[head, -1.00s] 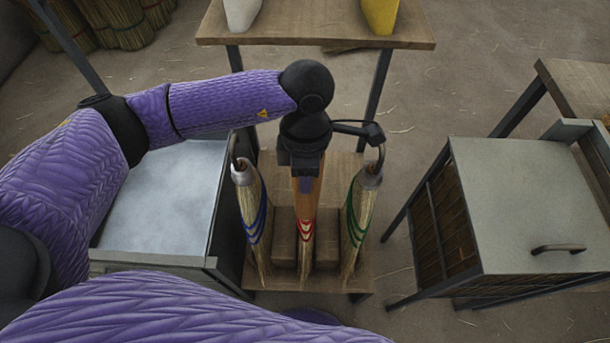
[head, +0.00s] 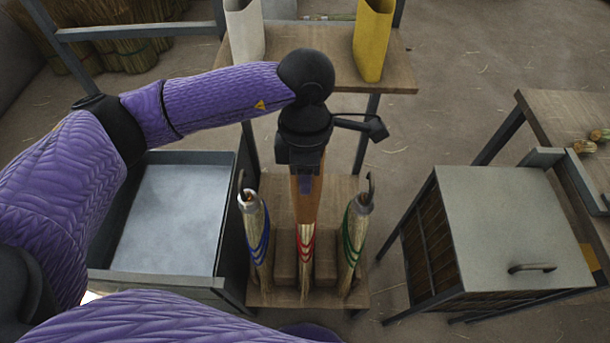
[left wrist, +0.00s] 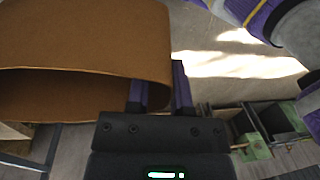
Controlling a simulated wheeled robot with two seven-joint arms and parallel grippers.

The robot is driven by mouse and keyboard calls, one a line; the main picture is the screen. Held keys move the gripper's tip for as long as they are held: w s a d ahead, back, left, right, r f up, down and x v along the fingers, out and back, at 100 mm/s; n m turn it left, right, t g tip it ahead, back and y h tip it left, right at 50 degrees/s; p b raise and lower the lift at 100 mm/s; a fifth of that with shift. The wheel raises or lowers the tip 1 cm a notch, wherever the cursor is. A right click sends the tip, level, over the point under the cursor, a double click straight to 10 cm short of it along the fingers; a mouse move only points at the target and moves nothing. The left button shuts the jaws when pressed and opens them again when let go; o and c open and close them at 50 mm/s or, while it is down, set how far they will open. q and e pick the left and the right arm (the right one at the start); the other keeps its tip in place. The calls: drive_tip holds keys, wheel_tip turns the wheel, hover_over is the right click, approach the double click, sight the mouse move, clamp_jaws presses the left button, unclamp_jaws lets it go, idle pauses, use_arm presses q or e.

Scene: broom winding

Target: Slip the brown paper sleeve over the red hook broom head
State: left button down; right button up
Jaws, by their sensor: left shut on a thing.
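The brown paper sleeve (head: 309,203) hangs below my left gripper (head: 305,170), over the middle broom. In the left wrist view the sleeve (left wrist: 90,35) is large, with its dark open end facing the camera. My left gripper (left wrist: 158,95) is shut on the sleeve's right side. The red hook broom head (head: 305,245) stands upright, its red bands and lower bristles showing below the sleeve. Its top and hook are hidden by the sleeve and gripper, so I cannot tell how far the sleeve is around it. My right gripper is out of view.
A blue-banded broom (head: 256,235) and a green-banded broom (head: 353,235) stand close on either side, hooks up. A metal tray (head: 170,215) is at left, a grey cabinet (head: 515,225) at right. The back table (head: 310,70) holds white and yellow containers (head: 373,40).

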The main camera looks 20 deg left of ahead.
use_arm(q)
wheel_tip(320, 180, up, 8)
drive_tip(key=p, duration=0.4)
drive_tip(key=shift+f+p, duration=0.15)
drive_tip(key=shift+p, duration=0.2)
drive_tip(key=shift+f, duration=0.15)
